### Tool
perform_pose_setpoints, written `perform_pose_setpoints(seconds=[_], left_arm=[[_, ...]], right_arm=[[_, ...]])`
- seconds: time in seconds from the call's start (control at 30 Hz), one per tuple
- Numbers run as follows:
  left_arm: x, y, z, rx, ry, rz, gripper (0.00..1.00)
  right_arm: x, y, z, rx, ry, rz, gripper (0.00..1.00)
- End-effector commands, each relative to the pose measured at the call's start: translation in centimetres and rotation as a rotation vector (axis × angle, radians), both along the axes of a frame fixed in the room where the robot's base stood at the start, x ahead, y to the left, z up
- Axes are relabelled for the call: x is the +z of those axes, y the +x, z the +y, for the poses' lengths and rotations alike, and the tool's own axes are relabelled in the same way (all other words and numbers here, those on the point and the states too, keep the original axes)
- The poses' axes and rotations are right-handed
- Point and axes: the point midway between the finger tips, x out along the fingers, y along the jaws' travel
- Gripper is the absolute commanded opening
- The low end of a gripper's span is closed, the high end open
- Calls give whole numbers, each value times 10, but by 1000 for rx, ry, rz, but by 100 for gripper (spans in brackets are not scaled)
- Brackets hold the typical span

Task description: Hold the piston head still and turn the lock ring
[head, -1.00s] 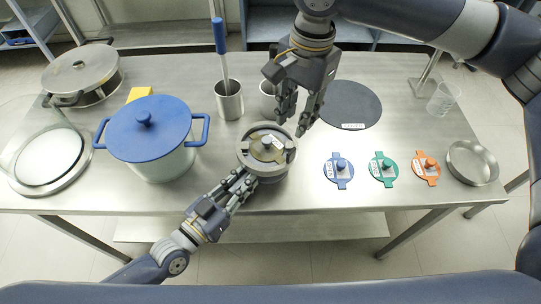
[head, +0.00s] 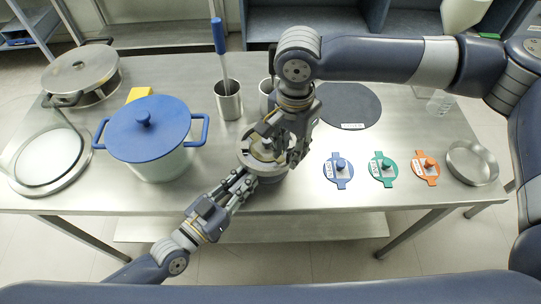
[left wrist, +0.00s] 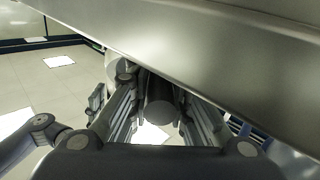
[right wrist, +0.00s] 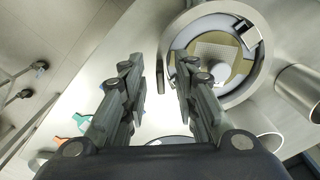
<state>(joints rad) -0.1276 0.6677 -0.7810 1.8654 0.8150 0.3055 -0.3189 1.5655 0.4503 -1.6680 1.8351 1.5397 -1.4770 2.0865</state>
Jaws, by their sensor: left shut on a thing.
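The piston head and lock ring form one round grey metal unit on the table. The ring's rim (head: 248,162) shows in the head view, partly hidden by my right gripper. The right wrist view shows the rim (right wrist: 243,92) with raised lugs around a gold-coloured centre plate (right wrist: 188,45). My left gripper (head: 246,181) is shut at the unit's front side; in the left wrist view a grey rounded bar (left wrist: 160,112) lies between its fingers. My right gripper (head: 283,150) is over the unit's right side. In its wrist view the fingers (right wrist: 160,80) are apart, with a thin dark piece between them.
A blue-lidded pot (head: 150,130) stands left of the unit. A metal cup (head: 229,100) with a blue-handled tool is behind it. Blue (head: 339,172), green (head: 383,168) and orange (head: 426,167) tagged pieces lie right, near a shallow round dish (head: 471,163).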

Motion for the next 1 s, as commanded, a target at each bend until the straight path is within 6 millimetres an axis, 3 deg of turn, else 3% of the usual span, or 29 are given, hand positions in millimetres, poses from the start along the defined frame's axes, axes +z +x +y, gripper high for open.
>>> perform_pose_setpoints(seconds=[0.2,0.53,0.67,0.87,1.0], left_arm=[[4,1,0,2,-6,-8,0],[4,1,0,2,-5,-7,0],[4,1,0,2,-5,-7,0],[4,1,0,2,-5,-7,0],[4,1,0,2,-5,-7,0]], right_arm=[[-14,0,0,0,1,1,28],[-16,0,0,0,1,0,28],[-16,0,0,0,1,0,0],[-16,0,0,2,1,0,0],[-17,6,-5,115,3,2,0]])
